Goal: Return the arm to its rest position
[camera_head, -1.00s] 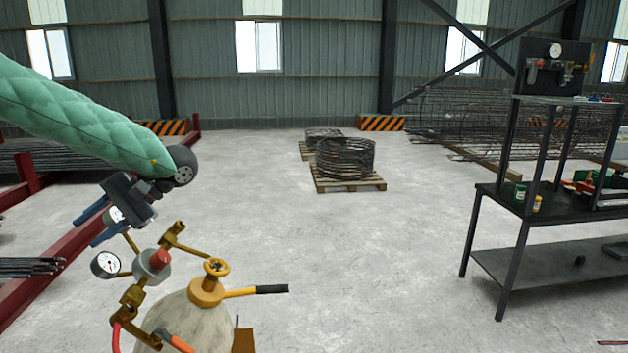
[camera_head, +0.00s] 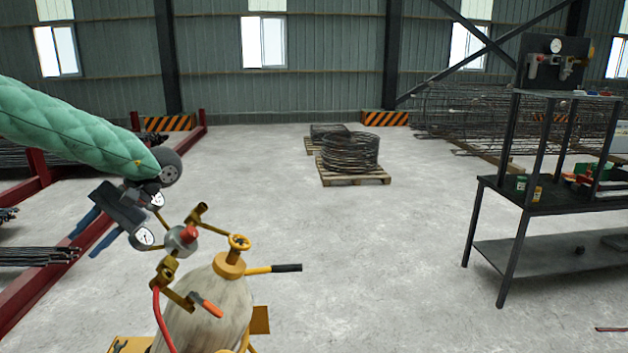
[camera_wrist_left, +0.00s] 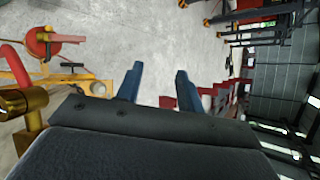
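My left arm, in a green quilted sleeve (camera_head: 75,130), comes in from the left in the head view. My left gripper (camera_head: 86,234) has its two blue fingers apart with nothing between them, beyond and left of the gas cylinder's gauges. The left wrist view also shows the open fingers (camera_wrist_left: 158,76) with bare floor between them. The gas cylinder (camera_head: 205,310) has a yellow valve (camera_head: 238,242), gauges (camera_head: 144,236) and a red hose. In the left wrist view its brass fitting (camera_wrist_left: 30,103) is close at the left. My right gripper is in neither view.
A dark workbench (camera_head: 545,205) with small items and a gauge panel stands at the right. Coiled wire on a wooden pallet (camera_head: 352,177) lies mid-floor. A red rack (camera_head: 80,255) with rebar runs along the left. The floor between is clear.

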